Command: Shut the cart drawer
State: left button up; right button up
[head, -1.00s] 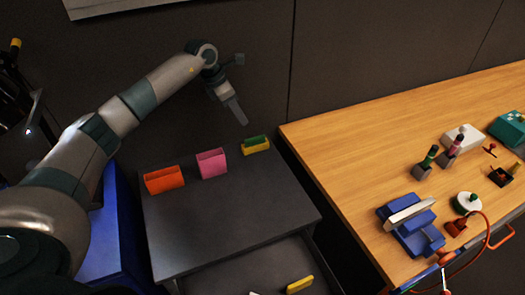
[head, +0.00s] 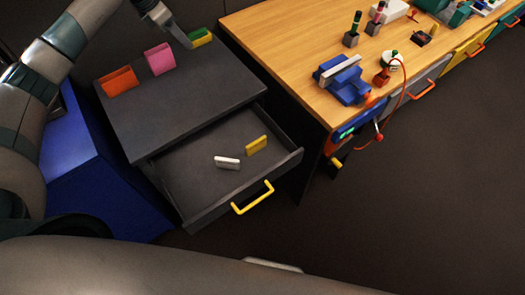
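The dark grey cart (head: 180,95) stands left of the wooden bench, and its drawer (head: 205,195) is pulled out toward the lower right. The drawer has a yellow handle (head: 253,198) on its front. A yellow block (head: 257,145) and a white block (head: 227,162) lie inside the drawer. My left gripper (head: 180,37) is at the top, over the far side of the cart top and well away from the handle; its fingers are too small and edge-on to tell their opening. My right gripper is out of the picture.
Orange (head: 118,81), pink (head: 160,59) and yellow-green (head: 201,37) holders stand on the cart top. A blue box (head: 95,195) is left of the cart. The wooden bench (head: 285,50) carries a blue vise (head: 342,80) and several tools. The floor (head: 400,200) right of the drawer looks clear.

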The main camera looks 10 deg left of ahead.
aim_at(201, 192)
jog(key=k+l, duration=1)
jog(key=k, duration=0.2)
